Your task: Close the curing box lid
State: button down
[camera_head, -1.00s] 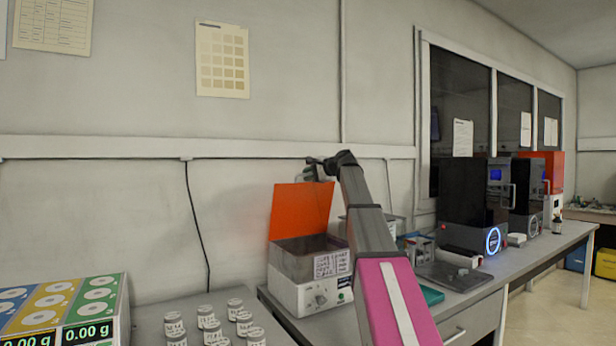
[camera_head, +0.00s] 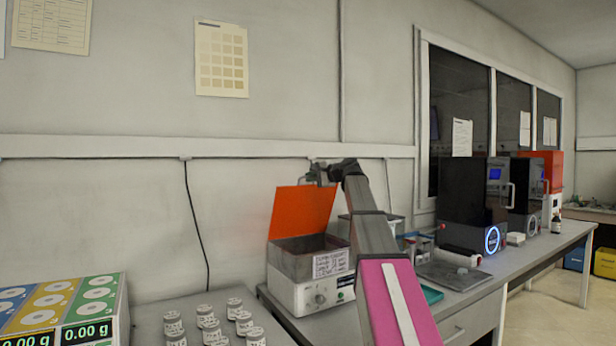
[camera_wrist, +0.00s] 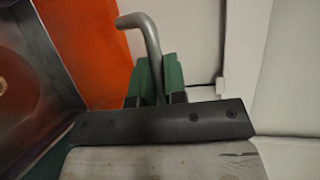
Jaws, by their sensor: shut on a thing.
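The curing box (camera_head: 290,293) is a white and grey box on the bench, with a label and a knob on its front. Its orange lid (camera_head: 301,212) stands open, raised at the back. My gripper (camera_head: 318,176) is at the lid's upper right edge. In the wrist view, its green fingers (camera_wrist: 155,80) are shut on a bent grey metal handle (camera_wrist: 143,32) beside the orange lid (camera_wrist: 88,45). The box's inside (camera_wrist: 22,85) shows at the left of the wrist view. My arm hides the bench just right of the box.
Several small labelled jars (camera_head: 208,322) stand left of the box. A coloured carton with scale readouts (camera_head: 70,312) is at the far left. A teal tray (camera_head: 431,293) and dark machines (camera_head: 474,207) stand to the right. The wall is close behind.

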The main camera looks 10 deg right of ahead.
jog(key=s+d+f+n+t+y, duration=0.2)
jog(key=s+d+f+y, duration=0.15)
jog(key=s+f, duration=0.4)
jog(key=s+d+f+n+t+y, duration=0.2)
jog(key=s+f+n+t+y, duration=0.15)
jog(key=s+f, duration=0.35)
notch_tip(320, 180, down, 11)
jog(key=s+g, duration=0.1)
jog(key=shift+d+m, duration=0.45)
jog(key=c, duration=1.5)
grip_release()
jog(key=shift+o, duration=0.2)
jog(key=v, duration=1.1)
